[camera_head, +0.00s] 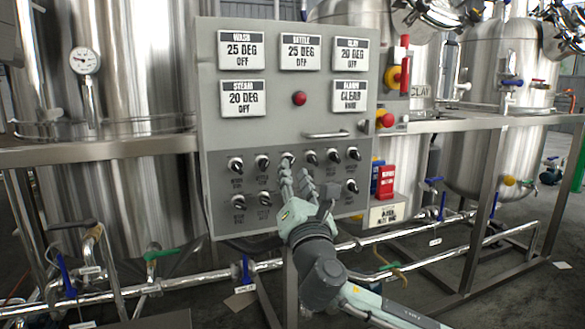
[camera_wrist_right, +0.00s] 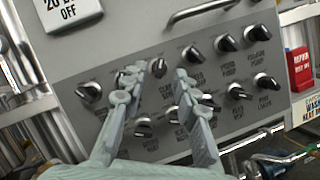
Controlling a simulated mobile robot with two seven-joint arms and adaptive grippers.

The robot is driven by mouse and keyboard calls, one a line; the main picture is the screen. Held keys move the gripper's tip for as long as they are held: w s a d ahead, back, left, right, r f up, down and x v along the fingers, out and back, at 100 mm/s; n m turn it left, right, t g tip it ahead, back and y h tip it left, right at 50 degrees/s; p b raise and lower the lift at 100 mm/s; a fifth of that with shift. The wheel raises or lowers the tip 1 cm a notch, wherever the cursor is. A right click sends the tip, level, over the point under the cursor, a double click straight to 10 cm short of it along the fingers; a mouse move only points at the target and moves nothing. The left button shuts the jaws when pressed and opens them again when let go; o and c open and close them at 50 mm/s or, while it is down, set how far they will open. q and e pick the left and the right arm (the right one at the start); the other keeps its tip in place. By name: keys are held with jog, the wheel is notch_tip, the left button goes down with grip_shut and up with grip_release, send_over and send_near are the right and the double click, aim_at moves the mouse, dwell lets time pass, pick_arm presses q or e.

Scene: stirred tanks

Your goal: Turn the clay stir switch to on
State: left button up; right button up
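A grey control panel (camera_head: 225,135) carries two rows of black rotary knobs with small labels. The clay display (camera_head: 350,54) at the upper right of the panel reads 20 DEG OFF. My right gripper (camera_head: 296,172) is open in front of the upper row, its fingers pointing at the panel. In the right wrist view a knob (camera_wrist_right: 158,67) shows between the two spread fingertips (camera_wrist_right: 157,78). I cannot tell whether a finger touches it. The fingers partly hide lower-row knobs. My left gripper is not in view.
Neighbouring knobs (camera_wrist_right: 195,55) sit close beside the fingers. A metal handle (camera_head: 326,134) sticks out above the knobs. Red and yellow switches (camera_head: 393,78) are at the panel's right edge. Steel tanks (camera_head: 150,60) and pipes (camera_head: 205,282) surround the panel.

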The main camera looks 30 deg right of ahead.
jog(key=v, duration=0.8)
jog(key=shift+s, duration=0.3)
jog(key=shift+a+f, duration=0.1)
